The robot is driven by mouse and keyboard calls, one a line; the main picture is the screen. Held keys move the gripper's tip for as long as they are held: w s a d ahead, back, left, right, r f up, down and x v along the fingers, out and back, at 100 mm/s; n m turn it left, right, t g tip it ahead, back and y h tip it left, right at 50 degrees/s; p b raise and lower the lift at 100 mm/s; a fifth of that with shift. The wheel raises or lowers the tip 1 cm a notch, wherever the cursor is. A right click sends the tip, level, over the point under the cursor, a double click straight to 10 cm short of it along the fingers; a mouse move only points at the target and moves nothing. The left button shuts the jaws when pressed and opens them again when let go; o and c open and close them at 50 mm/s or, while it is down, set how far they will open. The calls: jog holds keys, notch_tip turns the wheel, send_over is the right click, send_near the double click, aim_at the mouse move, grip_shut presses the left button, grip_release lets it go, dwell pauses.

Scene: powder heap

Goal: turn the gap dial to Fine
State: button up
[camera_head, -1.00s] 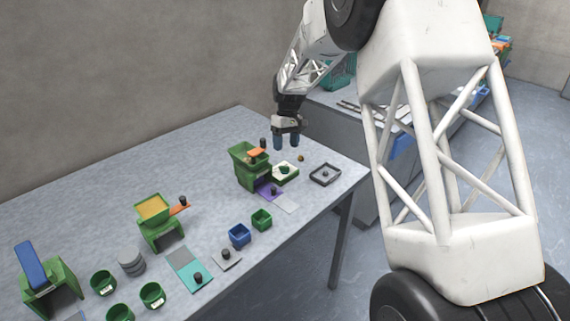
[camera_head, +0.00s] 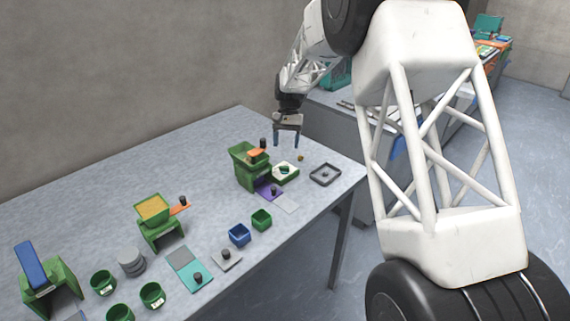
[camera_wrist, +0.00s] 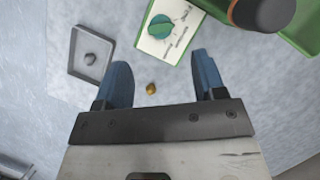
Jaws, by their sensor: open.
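The gap dial is a green knob (camera_wrist: 162,27) on a white plate with a green edge (camera_wrist: 150,45), with lettering around it that is too small to read in the wrist view. In the head view the dial (camera_head: 284,169) sits at the foot of the green mill (camera_head: 243,172). I cannot tell which mark the knob points to. My gripper (camera_head: 286,143) is open and empty above the table, behind the dial plate in the head view. In the wrist view its blue fingers (camera_wrist: 160,82) are wide apart, with the dial ahead of them, slightly left of centre.
A small brownish-gold nut-like thing (camera_wrist: 151,88) lies on the table between my fingers in the wrist view. A grey tray (camera_head: 323,182) with a small lump stands right of the dial. The mill's black knob (camera_head: 264,143) stands up nearby. Green and blue cups (camera_head: 239,241) stand farther left.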

aim_at(285, 167)
jog(key=shift+x, duration=3.95)
jog(key=shift+c, duration=0.2)
jog(key=c, duration=0.9)
jog(key=shift+a+n+h, duration=0.1)
jog(key=shift+n+h, duration=0.5)
jog(key=shift+n, duration=1)
jog(key=o, duration=0.9)
jog(key=shift+o, duration=0.2)
jog(key=shift+w+r, duration=0.1)
jog(key=shift+r, duration=0.1)
